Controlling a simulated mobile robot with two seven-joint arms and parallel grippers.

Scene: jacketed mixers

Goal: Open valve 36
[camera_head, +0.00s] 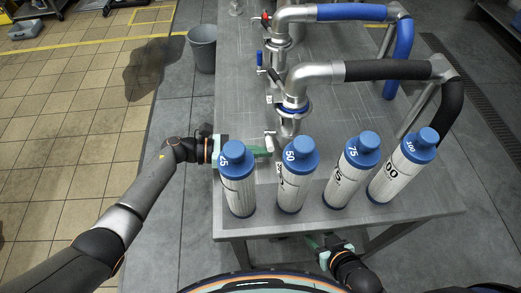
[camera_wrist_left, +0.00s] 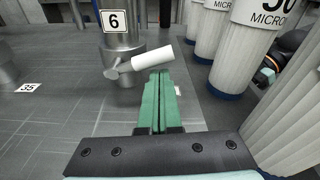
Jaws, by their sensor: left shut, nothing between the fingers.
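A steel valve with a white lever (camera_wrist_left: 150,60) stands just ahead of my left fingertips in the left wrist view. A plate reading 6 (camera_wrist_left: 113,20) is above it. The lever points right, tilted slightly up, its tip close to the fingertips; I cannot tell whether they touch. In the head view the valve's pale lever (camera_head: 270,135) is beside my left gripper (camera_head: 268,151), which is shut and empty, behind the filter marked 25. A small white tag beside the fingers is mostly hidden, so no 36 is readable. My right gripper (camera_head: 318,243) is low at the table's front edge, its jaws unclear.
Several white, blue-capped filter cylinders (camera_head: 297,175) line the table's front. A tag reading 35 (camera_wrist_left: 28,87) lies left of the valve. Pipes with a black hose (camera_head: 388,70) and a blue hose (camera_head: 352,12) stand behind. The table's left part (camera_head: 240,100) is clear.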

